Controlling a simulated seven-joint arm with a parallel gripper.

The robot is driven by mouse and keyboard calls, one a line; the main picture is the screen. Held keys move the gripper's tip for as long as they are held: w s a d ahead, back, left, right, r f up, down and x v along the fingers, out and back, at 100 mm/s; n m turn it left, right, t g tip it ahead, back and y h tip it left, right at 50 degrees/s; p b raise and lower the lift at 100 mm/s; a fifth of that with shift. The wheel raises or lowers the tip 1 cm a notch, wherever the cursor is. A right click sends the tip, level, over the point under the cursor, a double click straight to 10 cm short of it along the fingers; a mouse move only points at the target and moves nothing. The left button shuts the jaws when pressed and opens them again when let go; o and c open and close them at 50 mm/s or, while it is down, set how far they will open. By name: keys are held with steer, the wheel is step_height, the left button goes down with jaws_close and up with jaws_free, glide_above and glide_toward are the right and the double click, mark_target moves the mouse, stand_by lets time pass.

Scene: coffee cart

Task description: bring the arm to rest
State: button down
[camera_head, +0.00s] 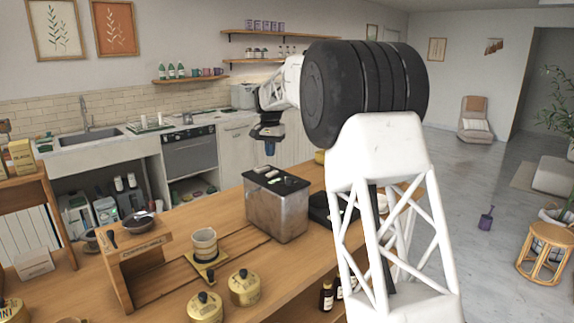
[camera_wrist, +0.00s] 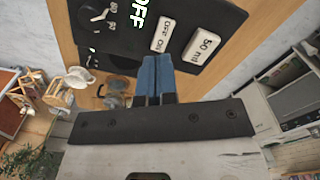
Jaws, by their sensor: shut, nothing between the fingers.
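My gripper (camera_head: 270,147) is in the air above the far edge of the wooden counter, just above and behind the metal coffee machine (camera_head: 277,207). Its blue fingers are together and empty; they also show shut in the wrist view (camera_wrist: 155,78). I cannot tell the exact gap between fingertips and machine. My arm's white and black links hide part of the counter's right side.
A kitchen unit with a sink (camera_head: 92,138) and oven (camera_head: 190,152) stands behind. The grey floor (camera_head: 450,190) at right is largely open.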

steer(key=s+d+r, duration=0.3)
steer(key=s+d, duration=0.3)
steer(key=s, duration=0.5)
steer(key=s+d+r+n+t, duration=0.1)
steer(key=s+d+r, duration=0.1)
steer(key=s+d, duration=0.6)
steer(key=s+d+r, duration=0.3)
steer(key=s+d, duration=0.2)
steer(key=s, duration=0.8)
steer(key=s+d+f, duration=0.3)
steer(key=s+f, duration=0.1)
steer(key=s, duration=0.8)
steer(key=s+d+f+n+t, duration=0.1)
steer(key=s+d+f, duration=0.2)
steer(key=s, duration=0.8)
steer(key=s+d+f, duration=0.3)
steer(key=s+f, duration=0.4)
steer(key=s, duration=0.5)
steer(key=shift+s+f+n+t, duration=0.2)
steer(key=shift+s+n+t, duration=0.1)
steer(key=shift+n, duration=0.1)
